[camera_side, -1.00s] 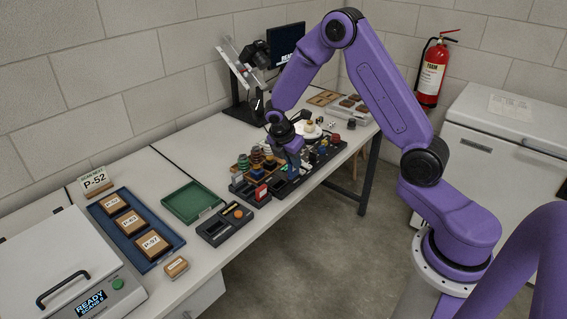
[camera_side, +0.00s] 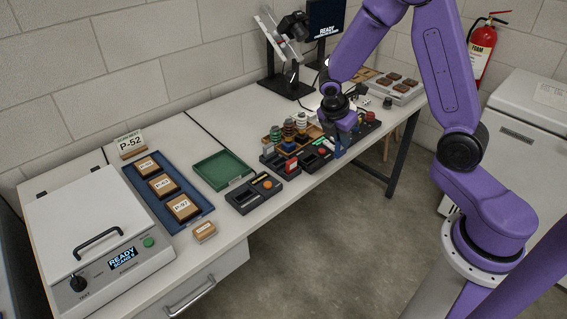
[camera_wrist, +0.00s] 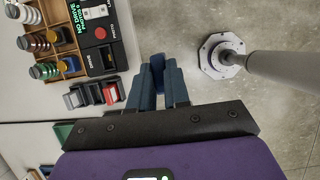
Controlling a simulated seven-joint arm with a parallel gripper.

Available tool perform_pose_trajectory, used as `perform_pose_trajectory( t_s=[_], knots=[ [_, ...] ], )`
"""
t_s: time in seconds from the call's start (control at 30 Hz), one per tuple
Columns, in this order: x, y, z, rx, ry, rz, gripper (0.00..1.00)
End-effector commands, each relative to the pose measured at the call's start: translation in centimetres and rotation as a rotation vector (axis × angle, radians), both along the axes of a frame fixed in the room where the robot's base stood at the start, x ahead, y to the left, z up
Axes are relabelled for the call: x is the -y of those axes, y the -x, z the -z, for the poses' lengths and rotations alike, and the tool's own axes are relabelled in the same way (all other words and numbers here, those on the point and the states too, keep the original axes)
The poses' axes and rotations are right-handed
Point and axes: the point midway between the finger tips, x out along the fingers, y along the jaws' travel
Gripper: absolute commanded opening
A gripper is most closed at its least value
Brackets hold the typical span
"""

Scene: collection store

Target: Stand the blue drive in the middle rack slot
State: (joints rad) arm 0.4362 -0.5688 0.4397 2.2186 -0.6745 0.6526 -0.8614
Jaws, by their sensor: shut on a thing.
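My gripper (camera_side: 338,151) is over the front edge of the bench, to the right of the rack. In the wrist view, my gripper (camera_wrist: 160,70) is shut on the blue drive (camera_wrist: 157,64), which is mostly hidden between the similarly blue fingers. The dark rack (camera_wrist: 83,97) stands to the left of the fingers in the wrist view, apart from them. A red drive (camera_wrist: 110,92) stands in its end slot nearest the fingers. The middle slot looks empty. The red drive also shows in the side view (camera_side: 291,165).
A black dock (camera_wrist: 102,55) with a "NO DRIVE" display lies beside the rack. A wooden tray (camera_wrist: 66,64) of several coiled pieces is behind it. A black tray (camera_side: 253,193), a green tray (camera_side: 222,170) and a blue tray (camera_side: 197,211) lie further left. Open floor lies in front.

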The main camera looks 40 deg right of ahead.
Motion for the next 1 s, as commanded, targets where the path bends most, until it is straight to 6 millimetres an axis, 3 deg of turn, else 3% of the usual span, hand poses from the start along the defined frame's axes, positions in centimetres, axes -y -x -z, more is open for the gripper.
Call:
perform_pose_trajectory(
  t_s=[0.57,0.77,1.0],
  knots=[
    [0.0,-0.3,0.1,0.001,0.001,0.032,0.00],
    [-0.2,-1.7,0.7,0.000,0.000,0.295,0.00],
    [-0.8,-4.5,1.9,-0.002,-0.001,0.824,0.00]
  ],
)
